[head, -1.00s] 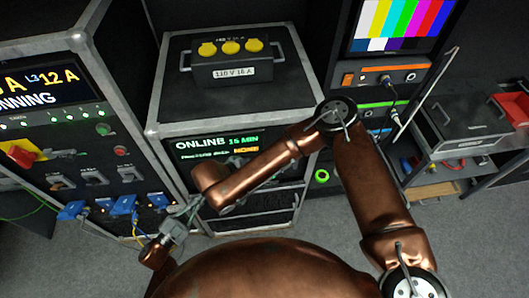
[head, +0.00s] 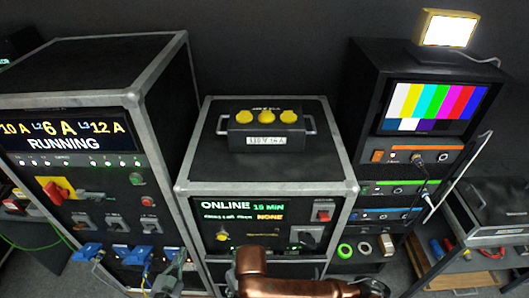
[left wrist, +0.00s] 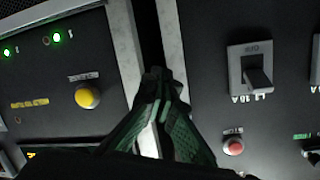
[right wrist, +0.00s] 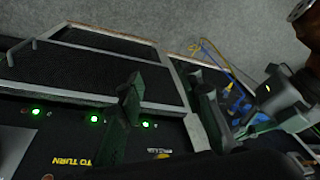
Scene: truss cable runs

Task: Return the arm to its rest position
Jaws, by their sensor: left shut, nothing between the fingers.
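My left gripper (head: 170,280) is low in the head view, in front of the sockets of the left cabinet (head: 85,180). In the left wrist view its fingers (left wrist: 160,85) are together and empty, in front of the gap between two panels. A yellow button (left wrist: 87,97) shows left of them, a breaker switch (left wrist: 256,72) and a red button (left wrist: 233,145) right. My right gripper shows in the right wrist view (right wrist: 165,105) with its fingers apart and nothing seen between them. I cannot make out its fingers in the head view.
The middle cabinet (head: 200,175) carries a box with yellow caps (head: 265,130). The right rack has a colour-bar screen (head: 430,107) and a lamp (head: 445,28) on top. Blue plugs (head: 130,254) with cables stick out of the left cabinet. A cart (head: 490,235) stands far right.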

